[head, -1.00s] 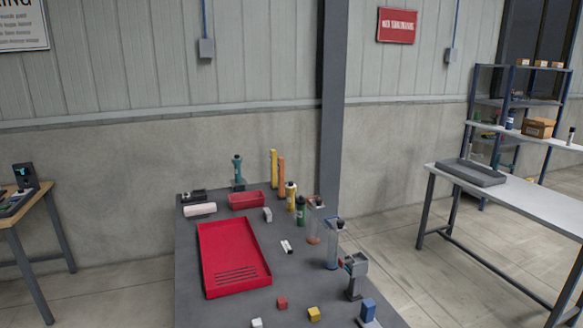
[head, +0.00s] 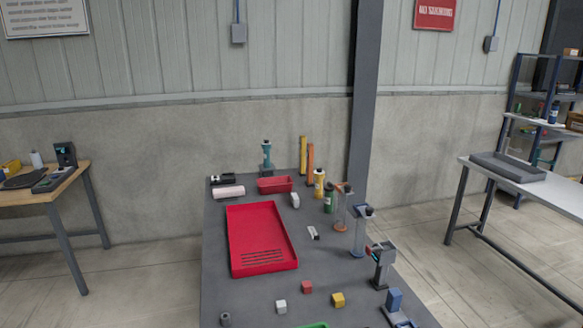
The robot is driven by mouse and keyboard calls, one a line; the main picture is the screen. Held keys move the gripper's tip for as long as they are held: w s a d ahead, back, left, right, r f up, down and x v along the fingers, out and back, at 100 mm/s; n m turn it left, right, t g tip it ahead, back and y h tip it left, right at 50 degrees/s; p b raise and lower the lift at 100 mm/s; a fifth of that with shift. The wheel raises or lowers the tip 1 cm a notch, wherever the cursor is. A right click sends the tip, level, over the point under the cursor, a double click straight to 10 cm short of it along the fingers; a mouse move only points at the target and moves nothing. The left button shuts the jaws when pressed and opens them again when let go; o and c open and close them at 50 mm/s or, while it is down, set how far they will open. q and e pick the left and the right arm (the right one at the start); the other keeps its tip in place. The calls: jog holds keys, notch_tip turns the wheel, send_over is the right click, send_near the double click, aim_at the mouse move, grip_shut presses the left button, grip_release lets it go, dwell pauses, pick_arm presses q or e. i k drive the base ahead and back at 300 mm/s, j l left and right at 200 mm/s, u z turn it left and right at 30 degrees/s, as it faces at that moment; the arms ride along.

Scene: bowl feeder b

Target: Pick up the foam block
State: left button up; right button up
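I cannot tell for sure which thing is the foam block. Small blocks stand near the front of the dark grey table (head: 255,300): a red cube (head: 307,287), a yellow cube (head: 338,299) and a whitish cube (head: 281,306). A larger blue block (head: 394,299) sits on a grey base at the table's right edge. Neither of my grippers shows in the head view.
A red tray (head: 245,225) takes up the table's left middle. Bottles, a grey stand device (head: 382,265) and clear cylinders line the right side. A green thing (head: 314,325) is cut off at the bottom edge. A wooden workbench (head: 70,180) stands at left.

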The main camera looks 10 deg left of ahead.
aim_at(222, 192)
jog(key=j, duration=0.5)
jog(key=k+j+z, duration=0.1)
jog(key=j, duration=0.45)
jog(key=j+z, duration=0.1)
jog(key=j, duration=0.4)
jog(key=i+j+z, duration=0.2)
jog(key=j, duration=0.3)
jog(key=i+j+z, duration=0.15)
jog(key=j, duration=0.35)
jog(key=j+z, duration=0.2)
jog(key=j, duration=0.3)
jog(key=i+j+z, duration=0.15)
jog(key=j, duration=0.4)
